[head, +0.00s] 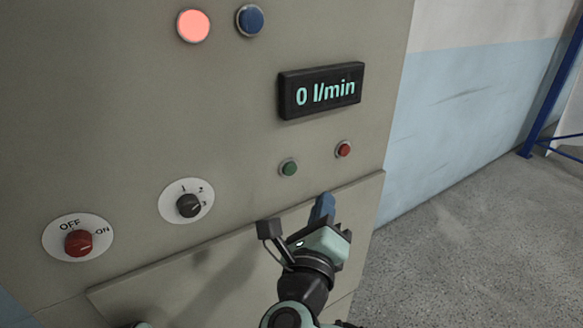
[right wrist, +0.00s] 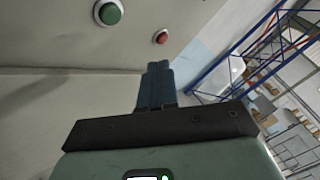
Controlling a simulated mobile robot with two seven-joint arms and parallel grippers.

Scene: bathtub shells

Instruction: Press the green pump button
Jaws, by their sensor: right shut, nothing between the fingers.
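The green pump button (head: 289,168) sits on the grey panel below the display. It also shows at the top left of the right wrist view (right wrist: 109,13). My right gripper (head: 325,200) is just below and to the right of the green button, apart from it in the head view. Its blue fingers are shut with nothing between them, and they show again in the right wrist view (right wrist: 157,70). The green button stands out from the panel and is unlit.
A red button (head: 343,149) sits right of the green one. The display (head: 320,90) reads 0 l/min. A lit pink lamp (head: 194,26), a blue button (head: 250,19), a black selector knob (head: 189,205) and a red OFF/ON knob (head: 78,242) share the panel. Open floor lies right.

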